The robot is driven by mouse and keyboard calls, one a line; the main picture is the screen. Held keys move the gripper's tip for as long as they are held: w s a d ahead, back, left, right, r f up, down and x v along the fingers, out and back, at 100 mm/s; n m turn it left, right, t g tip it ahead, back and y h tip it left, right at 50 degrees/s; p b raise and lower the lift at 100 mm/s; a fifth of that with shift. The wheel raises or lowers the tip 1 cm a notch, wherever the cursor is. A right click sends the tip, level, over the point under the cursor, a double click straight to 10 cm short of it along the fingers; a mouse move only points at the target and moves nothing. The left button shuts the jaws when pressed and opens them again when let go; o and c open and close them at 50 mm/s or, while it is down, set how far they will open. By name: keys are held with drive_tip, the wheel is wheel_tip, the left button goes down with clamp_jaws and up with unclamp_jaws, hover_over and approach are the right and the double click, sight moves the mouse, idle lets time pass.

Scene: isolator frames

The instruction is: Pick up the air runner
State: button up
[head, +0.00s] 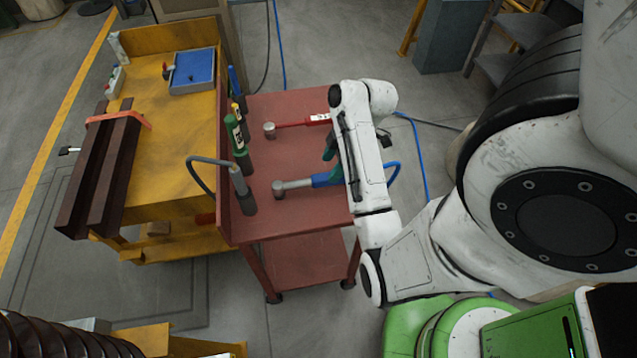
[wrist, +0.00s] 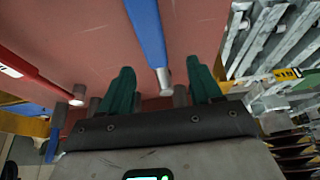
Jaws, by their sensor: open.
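The air runner appears to be the blue-bodied tool (head: 327,179) with a long grey neck and round grey head, lying on the red cart top. Its head points left in the head view. In the wrist view its blue body (wrist: 147,32) runs down to a grey end, which shows between the two green fingers. My gripper (head: 332,160) is over the cart beside the blue body, partly hidden behind my arm. In the wrist view my gripper (wrist: 163,84) is open with nothing held; I cannot tell its exact height above the tool.
A red tool (head: 300,123) with a white label lies farther back on the cart (head: 290,222). A green bottle-like item (head: 236,138) and a grey tool with a curved hose (head: 240,185) stand along the cart's left edge. A yellow bench (head: 172,130) adjoins the left side.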

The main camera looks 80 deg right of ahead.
sight(322, 177)
drive_tip(key=p+x, duration=0.1)
drive_tip(key=x, duration=0.2)
drive_tip(key=shift+d+p+x, duration=0.15)
drive_tip(key=shift+d+x, duration=0.05)
drive_tip(key=shift+x, duration=1.05)
drive_tip(key=shift+d+p+x, duration=0.15)
drive_tip(key=shift+d+x, duration=0.05)
drive_tip(key=shift+x, duration=1.05)
drive_tip(key=shift+w+a, duration=0.1)
drive_tip(key=shift+w, duration=0.05)
drive_tip(key=shift+r, duration=0.1)
clamp_jaws()
